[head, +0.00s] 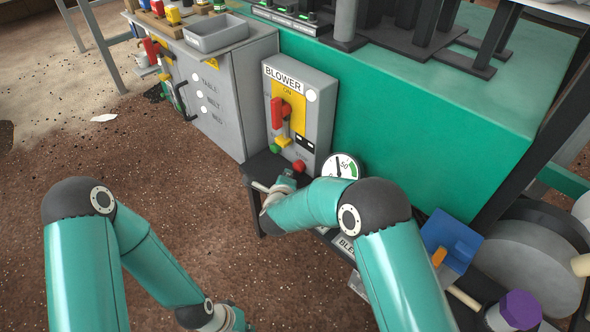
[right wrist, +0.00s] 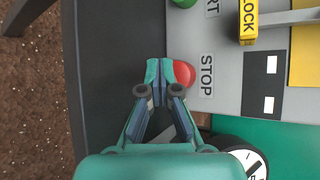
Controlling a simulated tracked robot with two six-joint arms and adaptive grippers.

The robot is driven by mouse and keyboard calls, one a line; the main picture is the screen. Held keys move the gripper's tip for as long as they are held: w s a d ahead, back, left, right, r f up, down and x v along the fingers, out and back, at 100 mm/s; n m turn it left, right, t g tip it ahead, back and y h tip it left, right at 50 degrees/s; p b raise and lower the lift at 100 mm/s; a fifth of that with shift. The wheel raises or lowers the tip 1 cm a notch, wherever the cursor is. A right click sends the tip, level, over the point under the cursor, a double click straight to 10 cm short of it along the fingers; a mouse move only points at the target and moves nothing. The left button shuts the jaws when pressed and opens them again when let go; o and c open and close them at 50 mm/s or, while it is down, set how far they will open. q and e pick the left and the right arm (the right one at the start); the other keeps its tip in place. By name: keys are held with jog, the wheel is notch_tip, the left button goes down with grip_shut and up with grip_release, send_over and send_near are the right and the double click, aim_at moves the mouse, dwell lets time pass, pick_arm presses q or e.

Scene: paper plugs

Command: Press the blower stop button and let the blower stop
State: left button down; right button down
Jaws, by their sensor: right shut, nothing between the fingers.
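The grey blower box (head: 318,125) stands left of the green machine housing, with a BLOWER label and a yellow panel. Its red stop button (head: 299,166) is low on the front, and the same stop button (right wrist: 186,73) shows beside the word STOP in the right wrist view. A green button (head: 275,149) sits to its left. My right gripper (right wrist: 160,76) is shut and empty, its tips at the edge of the red button in that view. Whether they touch it I cannot tell. My left gripper (head: 228,319) is partly cut off at the bottom edge.
A red switch handle (head: 279,112) with a yellow lock piece (head: 283,141) stands out above the buttons. A round gauge (head: 343,166) is right of the box. A dark ledge (right wrist: 110,60) runs below the panel. Brown floor lies open at left.

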jog(key=shift+a, duration=0.1)
jog(key=shift+s+a, duration=1.65)
jog(key=shift+s, duration=0.15)
